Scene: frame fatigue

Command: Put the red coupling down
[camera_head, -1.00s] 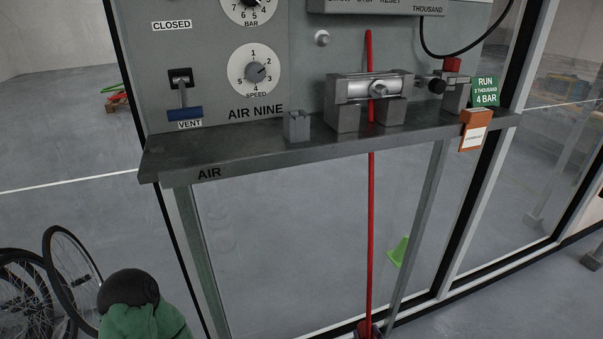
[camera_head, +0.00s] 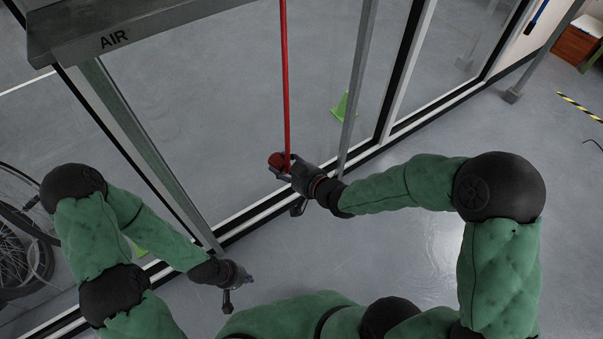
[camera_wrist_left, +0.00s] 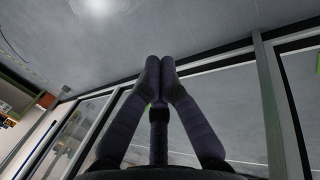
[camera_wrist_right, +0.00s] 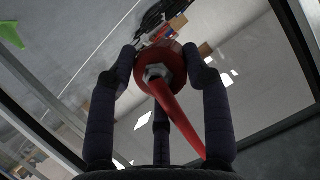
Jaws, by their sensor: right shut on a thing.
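The red coupling (camera_head: 277,161) is on the end of a long red hose (camera_head: 284,80) that runs up past the shelf. My right gripper (camera_head: 283,168) is shut on the red coupling, in front of the glass panel below the shelf. In the right wrist view the coupling (camera_wrist_right: 165,66) shows as a red disc with a metal nut, between the fingers, with the red hose leading away from it. My left gripper (camera_head: 248,278) is low over the floor and empty. In the left wrist view its fingertips (camera_wrist_left: 160,65) meet.
The grey shelf (camera_head: 170,25) marked AIR is at the top left, on metal legs. Glass panels in black and white frames stand ahead. A green cone (camera_head: 343,106) is behind the glass. Bicycle wheels (camera_head: 22,255) are at the left.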

